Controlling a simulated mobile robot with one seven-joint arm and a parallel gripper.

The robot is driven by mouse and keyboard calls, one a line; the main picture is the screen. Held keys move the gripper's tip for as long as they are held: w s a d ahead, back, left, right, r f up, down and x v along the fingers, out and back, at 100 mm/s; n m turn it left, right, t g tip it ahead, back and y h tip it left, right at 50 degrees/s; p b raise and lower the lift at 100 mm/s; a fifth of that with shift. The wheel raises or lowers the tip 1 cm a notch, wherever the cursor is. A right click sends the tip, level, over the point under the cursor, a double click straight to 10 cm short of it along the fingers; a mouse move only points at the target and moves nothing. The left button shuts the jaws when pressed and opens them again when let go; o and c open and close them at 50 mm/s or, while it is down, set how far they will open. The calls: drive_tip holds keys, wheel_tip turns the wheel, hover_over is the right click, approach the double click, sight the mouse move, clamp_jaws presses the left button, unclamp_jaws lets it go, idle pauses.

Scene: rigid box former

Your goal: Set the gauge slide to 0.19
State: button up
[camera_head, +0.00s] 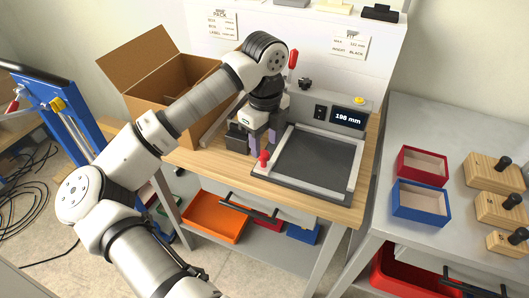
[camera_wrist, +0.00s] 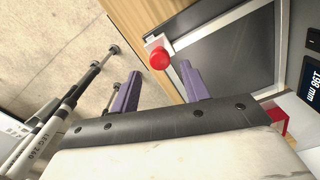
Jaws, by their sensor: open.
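The gauge (camera_head: 312,160) is a dark plate in a light frame on the wooden bench. Its slide has a red knob (camera_head: 264,158) at the frame's left edge. The display (camera_head: 347,118) appears to read 198 mm. My gripper (camera_head: 262,143) is open, purple fingers pointing down, just behind the knob. In the wrist view the red knob (camera_wrist: 159,58) shows beyond the gap of my gripper (camera_wrist: 160,82), nearer the right finger. I see no clear contact between finger and knob. Much of the slide's bar is hidden by my gripper.
An open cardboard box (camera_head: 160,78) stands left of the gauge, behind my arm. A white panel with notes (camera_head: 352,45) rises behind. A red tray (camera_head: 421,166) and a blue tray (camera_head: 420,202) sit on the right table beside wooden blocks (camera_head: 494,172).

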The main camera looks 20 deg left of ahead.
sight(265, 154)
wheel_tip(265, 154, down, 6)
drive_tip(key=shift+r+p, duration=0.15)
drive_tip(key=shift+p, duration=0.3)
clamp_jaws()
